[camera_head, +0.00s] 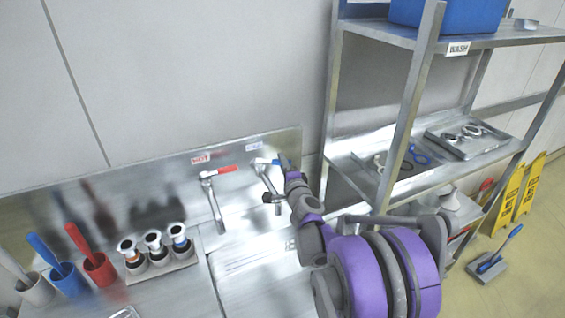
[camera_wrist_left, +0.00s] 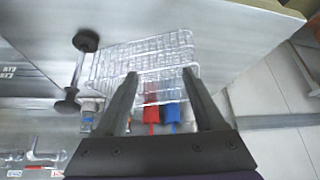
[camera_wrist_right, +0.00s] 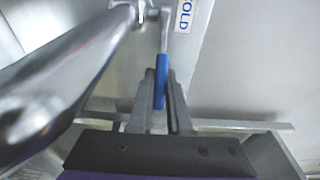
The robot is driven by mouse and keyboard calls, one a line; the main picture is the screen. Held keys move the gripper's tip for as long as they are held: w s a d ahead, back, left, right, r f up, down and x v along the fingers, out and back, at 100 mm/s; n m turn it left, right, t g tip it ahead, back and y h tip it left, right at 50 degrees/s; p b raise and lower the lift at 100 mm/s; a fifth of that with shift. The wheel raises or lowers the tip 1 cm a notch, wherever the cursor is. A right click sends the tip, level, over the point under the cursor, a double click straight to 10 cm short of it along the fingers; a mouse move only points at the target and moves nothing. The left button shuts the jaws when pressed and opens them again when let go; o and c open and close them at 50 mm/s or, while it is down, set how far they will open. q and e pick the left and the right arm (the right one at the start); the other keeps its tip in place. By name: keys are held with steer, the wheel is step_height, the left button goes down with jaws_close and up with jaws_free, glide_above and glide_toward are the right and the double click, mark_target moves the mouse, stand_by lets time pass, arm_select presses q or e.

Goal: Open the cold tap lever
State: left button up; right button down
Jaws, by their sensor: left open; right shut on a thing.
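The cold tap (camera_head: 268,183) stands at the right end of the steel sink's back panel, below a COLD label that also shows in the right wrist view (camera_wrist_right: 184,14). Its blue-sleeved lever (camera_wrist_right: 161,80) points towards my right gripper (camera_wrist_right: 161,84). That gripper is shut on the blue sleeve, with one finger on each side. In the head view my right gripper (camera_head: 283,160) partly hides the lever. My left gripper (camera_wrist_left: 159,76) is open with nothing between its fingers, seen only in the left wrist view. A wire basket (camera_wrist_left: 155,55) is beyond its fingertips.
The hot tap (camera_head: 212,195) with its red lever (camera_head: 228,169) stands just left of the cold tap. Brushes in red (camera_head: 99,268) and blue (camera_head: 70,279) cups and a holder with several handled items (camera_head: 183,262) are at left. A steel shelf rack (camera_head: 399,125) stands close on the right.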

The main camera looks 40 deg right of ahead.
steer(key=c, duration=0.9)
jaws_free()
steer(key=shift+s+a, duration=0.1)
steer(key=shift+o, duration=0.2)
steer(key=v, duration=1.1)
